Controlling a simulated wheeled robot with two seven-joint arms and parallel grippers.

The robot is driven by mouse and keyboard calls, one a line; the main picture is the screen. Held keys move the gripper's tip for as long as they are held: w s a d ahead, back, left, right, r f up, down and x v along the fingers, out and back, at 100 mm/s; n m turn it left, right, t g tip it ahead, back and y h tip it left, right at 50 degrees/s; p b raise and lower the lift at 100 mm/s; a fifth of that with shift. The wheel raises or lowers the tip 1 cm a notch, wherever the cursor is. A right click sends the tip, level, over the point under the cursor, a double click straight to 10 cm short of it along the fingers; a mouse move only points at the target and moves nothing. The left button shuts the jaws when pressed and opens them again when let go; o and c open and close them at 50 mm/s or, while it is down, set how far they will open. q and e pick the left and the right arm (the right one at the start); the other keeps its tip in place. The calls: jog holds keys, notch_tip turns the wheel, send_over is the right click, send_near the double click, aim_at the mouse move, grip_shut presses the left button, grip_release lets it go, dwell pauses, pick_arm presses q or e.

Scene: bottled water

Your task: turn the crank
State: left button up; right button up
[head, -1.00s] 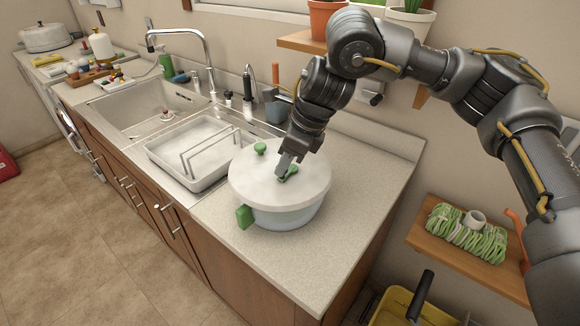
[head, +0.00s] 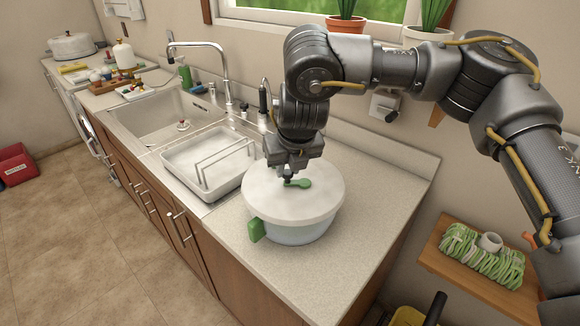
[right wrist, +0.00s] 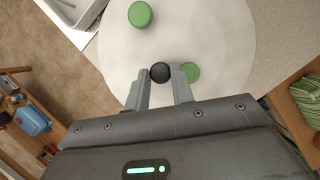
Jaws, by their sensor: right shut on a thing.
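The spinner-like pot stands on the counter, with a white lid (head: 320,192), a pale bowl (head: 298,235) and a green side handle (head: 256,230). A green crank (head: 301,183) lies on the lid near its middle. My right gripper (head: 287,176) points down over the lid and is shut on the crank's black knob (right wrist: 160,72), which sits between the fingertips in the right wrist view. Part of the green crank (right wrist: 190,72) shows beside one finger there. A separate green knob (right wrist: 140,14) sits on the lid and is hidden in the head view. My left gripper is out of view.
A white dish tray (head: 196,178) with a rack stands left of the pot, by the sink (head: 165,125). The counter (head: 375,190) right of the pot is clear. A wall shelf (head: 490,285) with a green-and-white bundle is at lower right.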

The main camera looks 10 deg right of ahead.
jog(key=m, duration=0.2)
jog(key=w+m+h+p, duration=0.1)
jog(key=m+h+p, duration=0.1)
jog(key=m, duration=0.1)
jog(key=shift+w+d+r+m, duration=0.1)
jog(key=shift+w+r+m, duration=0.05)
jog(key=shift+w+m, duration=0.2)
jog(key=shift+w+d+m+g+h+p, duration=0.2)
jog(key=shift+m+h+p, duration=0.1)
jog(key=shift+m, duration=0.35)
jog(key=shift+w+d+m+g+h+p, duration=0.1)
jog(key=shift+w+m+g+h+p, duration=0.15)
jog(key=shift+m, duration=0.4)
jog(key=shift+w+d+m+g+h+p, duration=0.15)
jog(key=shift+m+p, duration=0.2)
jog(key=shift+m, duration=0.3)
jog(key=o, duration=1)
jog(key=b+v, duration=0.1)
jog(key=v, duration=0.9)
jog(key=shift+s+a+r+b, duration=0.2)
jog(key=shift+b, duration=0.2)
